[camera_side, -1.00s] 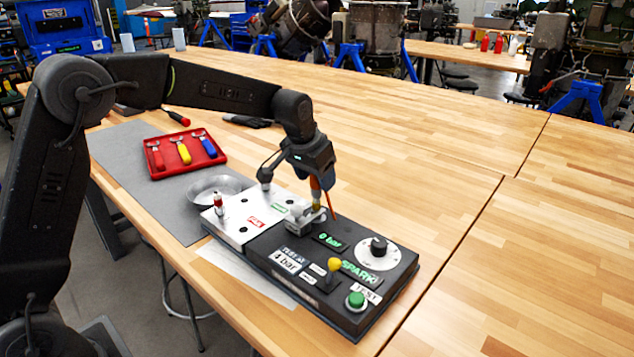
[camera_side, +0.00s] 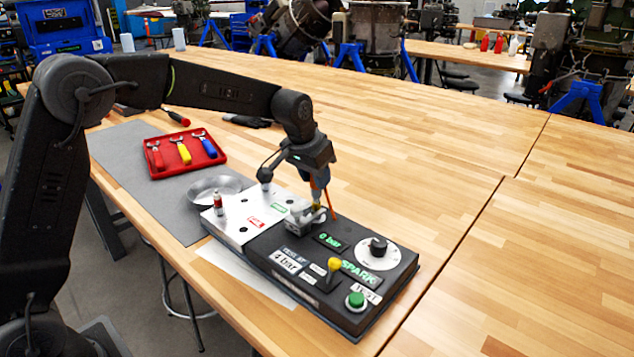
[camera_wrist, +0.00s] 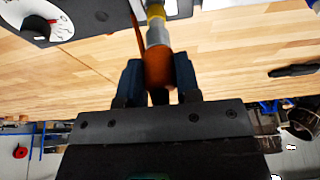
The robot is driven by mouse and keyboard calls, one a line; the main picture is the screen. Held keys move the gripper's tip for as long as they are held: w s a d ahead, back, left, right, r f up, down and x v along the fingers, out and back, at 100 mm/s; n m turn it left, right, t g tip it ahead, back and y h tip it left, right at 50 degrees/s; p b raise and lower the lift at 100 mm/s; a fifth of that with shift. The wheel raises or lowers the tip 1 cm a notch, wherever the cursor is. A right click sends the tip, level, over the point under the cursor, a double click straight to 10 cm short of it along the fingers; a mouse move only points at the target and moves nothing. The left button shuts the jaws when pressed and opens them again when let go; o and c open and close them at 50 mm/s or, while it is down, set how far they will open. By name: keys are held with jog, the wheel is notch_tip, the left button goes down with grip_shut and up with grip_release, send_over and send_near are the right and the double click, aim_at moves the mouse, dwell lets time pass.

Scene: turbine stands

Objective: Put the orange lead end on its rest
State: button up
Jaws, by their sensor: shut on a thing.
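My gripper (camera_side: 319,190) is low over the test box, by a grey metal fitting (camera_side: 303,219). In the wrist view its two dark blue fingers (camera_wrist: 158,72) are shut on the orange lead end (camera_wrist: 157,65). The lead end has a grey metal collar and a yellowish tip pointing away from the fingers. The orange lead (camera_side: 331,207) hangs down beside the gripper to the box. The tip is close to the fitting, but I cannot tell whether they touch. I cannot pick out the rest for certain.
The black test box (camera_side: 262,262) has a silver plate, a yellow-topped lever (camera_side: 334,265), a green button (camera_side: 356,299), a dial (camera_side: 378,248) and a lit "SPARK!" sign. A red tray (camera_side: 160,173) of tools and a metal dish (camera_side: 203,197) lie left. The table right is clear.

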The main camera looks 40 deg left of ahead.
jog(key=shift+r, duration=0.75)
grip_shut()
jog(key=shift+r, duration=0.75)
jog(key=shift+d, duration=0.1)
jog(key=w+d+f, duration=0.1)
jog(key=d+f, duration=0.1)
jog(key=d, duration=0.6)
send_near(352, 226)
jog(key=shift+w+f, duration=0.75)
jog(key=shift+f, duration=0.95)
dwell(0.5)
jog(key=shift+f, duration=0.3)
